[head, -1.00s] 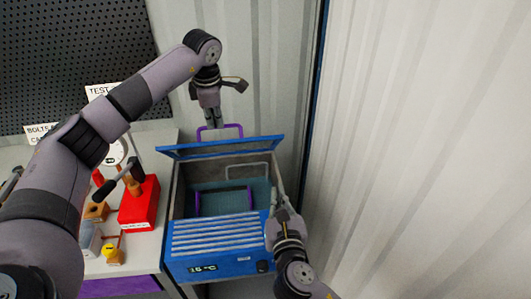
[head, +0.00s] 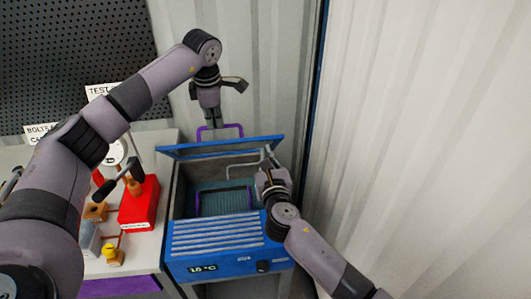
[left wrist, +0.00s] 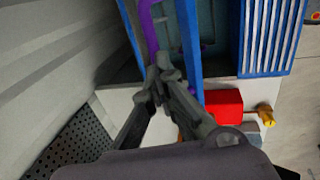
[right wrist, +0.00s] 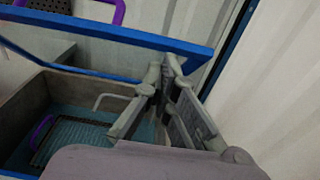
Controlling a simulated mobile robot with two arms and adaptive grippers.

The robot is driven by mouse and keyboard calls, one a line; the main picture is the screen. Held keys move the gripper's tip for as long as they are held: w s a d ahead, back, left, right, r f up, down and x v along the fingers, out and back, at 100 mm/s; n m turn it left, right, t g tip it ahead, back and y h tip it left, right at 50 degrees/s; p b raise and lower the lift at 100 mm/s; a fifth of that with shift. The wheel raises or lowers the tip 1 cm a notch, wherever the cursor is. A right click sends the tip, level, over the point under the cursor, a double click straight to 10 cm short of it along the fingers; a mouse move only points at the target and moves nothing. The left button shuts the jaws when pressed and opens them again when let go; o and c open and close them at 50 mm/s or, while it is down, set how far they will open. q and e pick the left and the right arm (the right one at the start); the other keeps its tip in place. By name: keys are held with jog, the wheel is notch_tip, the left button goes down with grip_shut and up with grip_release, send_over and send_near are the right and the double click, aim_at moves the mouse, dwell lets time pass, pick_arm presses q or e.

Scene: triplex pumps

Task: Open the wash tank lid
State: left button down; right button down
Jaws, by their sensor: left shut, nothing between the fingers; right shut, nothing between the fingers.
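The wash tank (head: 222,239) is a blue box with a grey-walled basin. Its blue-framed lid (head: 180,150) stands raised at the back, leaving the basin open to view. A purple handle (head: 238,127) shows at the lid; it also shows in the left wrist view (left wrist: 147,32). My left gripper (head: 214,124) is shut and empty, right at the handle; I cannot tell whether they touch. My right gripper (head: 269,156) is shut and empty over the tank's right side. In the right wrist view its fingertips (right wrist: 166,68) are close to the lid's blue edge (right wrist: 110,34); contact is unclear.
Inside the basin is a dark basket with purple handles (head: 224,202) above teal liquid. A bench with a red box (head: 140,208) and small parts stands left of the tank. A corrugated wall (head: 430,120) rises close on the right.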

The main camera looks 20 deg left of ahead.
pick_arm(q)
jog(key=shift+a+f, duration=0.15)
jog(key=shift+f, duration=0.45)
pick_arm(e)
jog(key=shift+w+a+r, duration=0.2)
jog(key=shift+w+r, duration=0.05)
jog(key=shift+w, duration=0.05)
jog(key=shift+w+a+r, duration=0.25)
jog(key=shift+w+r, duration=0.15)
jog(key=shift+r, duration=0.2)
pick_arm(q)
jog(key=c, duration=2.3)
grip_release()
jog(key=o, duration=0.6)
pick_arm(e)
jog(key=shift+w, duration=0.15)
pick_arm(q)
jog(key=shift+w+a+f, duration=0.25)
jog(key=shift+w+f, duration=0.1)
jog(key=shift+w, duration=0.2)
pick_arm(e)
jog(key=shift+w+a+f, duration=0.3)
jog(key=shift+w+f, duration=0.15)
pick_arm(q)
jog(key=shift+r, duration=0.2)
pick_arm(e)
jog(key=shift+r, duration=0.1)
